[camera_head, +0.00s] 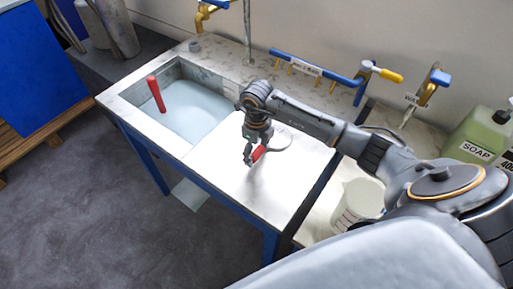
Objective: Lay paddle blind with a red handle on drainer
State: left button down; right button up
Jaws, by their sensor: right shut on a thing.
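My right gripper (251,153) is shut on the red handle (259,153) of a paddle blind. The blind's pale round plate (277,141) shows to the right of the handle, partly hidden by my gripper and wrist. The blind is over the drainer (225,165), the flat pale surface right of the basin. I cannot tell whether the blind touches it. A second red handle (155,93) stands tilted in the basin (195,110), and its lower end is hidden in the pale water. My left gripper is not in view.
A blue pipe with a yellow-handled valve (385,74) runs along the wall behind. A green soap container (478,135) and a white jug (357,204) stand to the right. The drainer's front part is clear.

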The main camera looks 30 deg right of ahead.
jog(key=shift+f, duration=0.15)
jog(key=o, duration=1.8)
jog(key=shift+c, duration=0.2)
jog(key=shift+r, duration=0.2)
jog(key=shift+r, duration=0.2)
notch_tip(320, 180, up, 12)
jog(key=b, duration=0.3)
jog(key=shift+f+b, duration=0.25)
jog(key=shift+b, duration=0.05)
